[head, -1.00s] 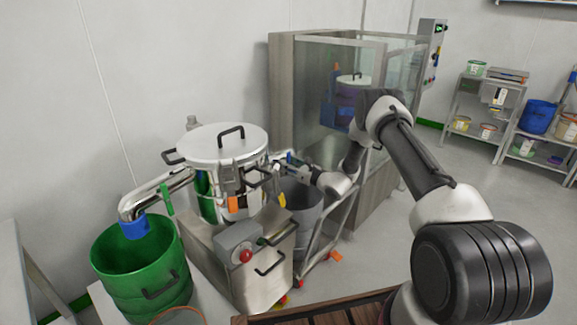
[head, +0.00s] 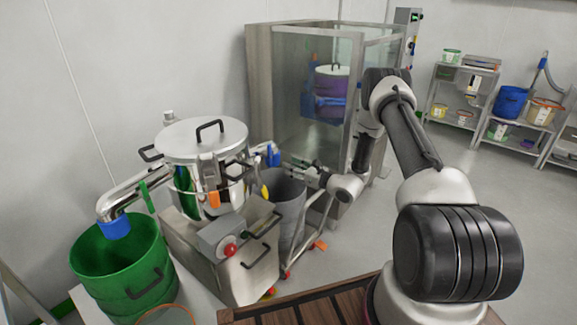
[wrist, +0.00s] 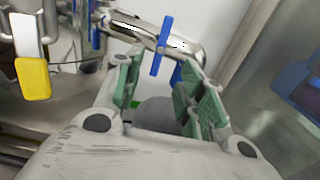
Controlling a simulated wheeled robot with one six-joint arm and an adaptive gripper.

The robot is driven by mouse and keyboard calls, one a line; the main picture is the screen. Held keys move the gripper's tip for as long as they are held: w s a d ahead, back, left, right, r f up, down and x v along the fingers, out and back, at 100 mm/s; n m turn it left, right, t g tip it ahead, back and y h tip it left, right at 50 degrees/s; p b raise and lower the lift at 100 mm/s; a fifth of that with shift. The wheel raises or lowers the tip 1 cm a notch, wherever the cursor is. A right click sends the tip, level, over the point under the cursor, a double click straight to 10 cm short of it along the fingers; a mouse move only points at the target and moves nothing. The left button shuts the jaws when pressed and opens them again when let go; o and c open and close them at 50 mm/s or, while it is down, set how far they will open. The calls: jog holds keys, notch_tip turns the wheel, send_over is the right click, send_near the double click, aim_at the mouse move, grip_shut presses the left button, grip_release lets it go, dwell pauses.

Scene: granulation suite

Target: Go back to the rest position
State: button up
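My gripper (head: 291,163) reaches in from the right, beside the granulator and above the grey bin (head: 284,195). In the wrist view its green-padded fingers (wrist: 160,95) stand apart with nothing held between them. Beyond the fingertips is a steel outlet pipe (wrist: 190,45) with a blue handle (wrist: 161,46); it appears clear of the fingers. The pipe's blue end (head: 272,155) shows just left of my gripper in the head view. The lidded steel vessel (head: 202,140) stands left of it. No rest position marker shows.
A glass-walled steel cabinet (head: 259,90) stands behind my arm. A green bin (head: 120,265) is under the left spout, and a control box with a red button (head: 229,250) is in front of the vessel. Open floor lies right, before the shelves (head: 460,75).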

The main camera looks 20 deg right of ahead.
jog(key=s+a+f+n+g+y, duration=0.1)
jog(key=s+a+f+n+g, duration=0.15)
jog(key=s, duration=0.35)
jog(key=s+a+f+n+g+y, duration=0.1)
jog(key=s+a+f+n+g, duration=0.1)
jog(key=s+n+g, duration=0.3)
jog(key=s+r+n+g, duration=0.4)
jog(key=s+r+g, duration=0.15)
jog(key=s, duration=0.55)
jog(key=s+d+r+n+g+h, duration=0.2)
jog(key=s+d+r+n+h, duration=0.4)
jog(key=s+r, duration=0.45)
jog(key=s+d+r+n+g+h, duration=0.1)
jog(key=s+d+r+n+h, duration=0.3)
jog(key=s+d+r+n, duration=0.6)
jog(key=s+a+r+t+h, duration=0.1)
jog(key=s+r+t, duration=0.1)
jog(key=r, duration=0.4)
jog(key=s+a+r+n+t+h, duration=0.1)
jog(key=s+r+t, duration=0.1)
jog(key=r, duration=0.5)
jog(key=shift+a+r+t+h, duration=0.15)
jog(key=shift+a+t+h, duration=0.15)
jog(key=shift+t, duration=0.6)
